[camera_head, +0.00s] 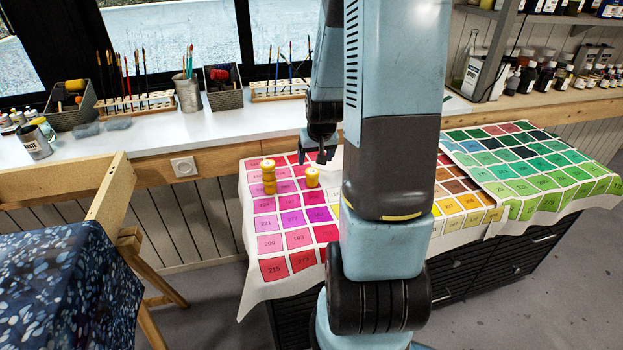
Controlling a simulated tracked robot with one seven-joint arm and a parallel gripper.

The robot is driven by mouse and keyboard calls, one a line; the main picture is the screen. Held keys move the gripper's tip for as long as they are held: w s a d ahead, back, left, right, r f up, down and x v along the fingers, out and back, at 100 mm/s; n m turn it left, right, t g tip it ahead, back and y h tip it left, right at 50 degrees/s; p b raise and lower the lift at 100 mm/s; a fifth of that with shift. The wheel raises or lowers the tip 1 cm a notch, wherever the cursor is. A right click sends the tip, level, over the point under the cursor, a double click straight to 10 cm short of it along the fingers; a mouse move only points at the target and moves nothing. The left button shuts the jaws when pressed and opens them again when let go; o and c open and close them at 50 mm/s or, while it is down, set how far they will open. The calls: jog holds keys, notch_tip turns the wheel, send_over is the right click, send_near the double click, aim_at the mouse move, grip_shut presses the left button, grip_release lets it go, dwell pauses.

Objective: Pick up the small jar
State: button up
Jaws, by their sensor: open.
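A small yellow-orange jar (312,179) with a pale lid stands alone on the colour-chart cloth. To its left stands a taller yellow-orange piece (269,180), which looks like two such jars stacked. I cannot tell which one is the small jar of the task. My gripper (314,158) is open, pointing down just above and slightly behind or beside the single jar. It appears apart from both. My arm hides the middle of the cloth and part of the gripper.
The colour-chart cloth (268,243) covers a dark drawer cabinet (515,262). Behind is a white counter (150,137) with brush racks, baskets and a metal cup (187,93). A wooden frame with blue fabric (65,290) stands left. Bottles line the right shelves.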

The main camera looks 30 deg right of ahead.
aim_at(313, 173)
jog(key=shift+x, duration=4.3)
jog(key=shift+w+d+x, duration=0.15)
jog(key=shift+x, duration=1.15)
jog(key=shift+w+d+x, duration=0.1)
jog(key=shift+d+x, duration=0.05)
jog(key=shift+x, duration=1.15)
jog(key=shift+r, duration=0.15)
jog(key=c, duration=1.1)
